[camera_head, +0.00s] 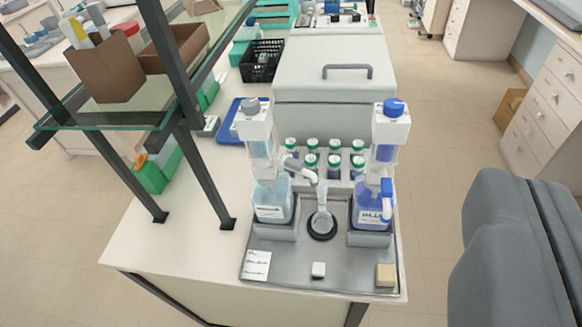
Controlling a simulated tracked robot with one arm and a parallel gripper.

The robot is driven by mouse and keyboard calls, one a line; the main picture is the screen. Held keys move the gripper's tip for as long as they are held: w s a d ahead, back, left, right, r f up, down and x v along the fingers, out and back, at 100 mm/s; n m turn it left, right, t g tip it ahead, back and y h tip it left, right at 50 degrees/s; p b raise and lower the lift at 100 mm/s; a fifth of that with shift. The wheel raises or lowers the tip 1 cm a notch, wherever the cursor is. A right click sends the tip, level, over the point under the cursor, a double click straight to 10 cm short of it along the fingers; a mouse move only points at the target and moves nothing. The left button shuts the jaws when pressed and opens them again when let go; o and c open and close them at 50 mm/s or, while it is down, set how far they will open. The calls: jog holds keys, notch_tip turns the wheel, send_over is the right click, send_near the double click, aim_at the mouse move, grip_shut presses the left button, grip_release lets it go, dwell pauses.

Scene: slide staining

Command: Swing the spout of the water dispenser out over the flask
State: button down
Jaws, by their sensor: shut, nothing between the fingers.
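The water dispenser (257,130) stands at the left of a grey tray, with a grey cap and a light-blue bottle (272,203) below. Its pale grey spout (303,172) points right, toward the middle of the tray. The spout's tip appears at the mouth of the small clear flask (321,218); I cannot tell whether it is exactly above it. The flask stands upright in a black ring between the two dispensers. My gripper's fingers do not show in this view.
A blue-capped dispenser (390,128) with a blue spout (387,198) stands right of the flask. Several green-capped bottles (334,160) and a grey lidded box (340,95) are behind. A dark-framed glass shelf (150,100) rises at left. A dark grey rounded body (515,255) fills the lower right.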

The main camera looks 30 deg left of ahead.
jog(key=w+a+f+n+g+y+p, duration=0.2)
jog(key=w+a+f+n+p, duration=0.2)
jog(key=w+p, duration=0.25)
jog(key=n+g+y+p, duration=0.2)
jog(key=n+g+p, duration=0.5)
jog(key=n+p, duration=0.6)
send_near(293, 168)
jog(key=a+f+m+p, duration=0.2)
jog(key=a+f, duration=0.1)
jog(key=f, duration=0.3)
jog(key=shift+w+p, duration=0.3)
jog(key=shift+w, duration=1.1)
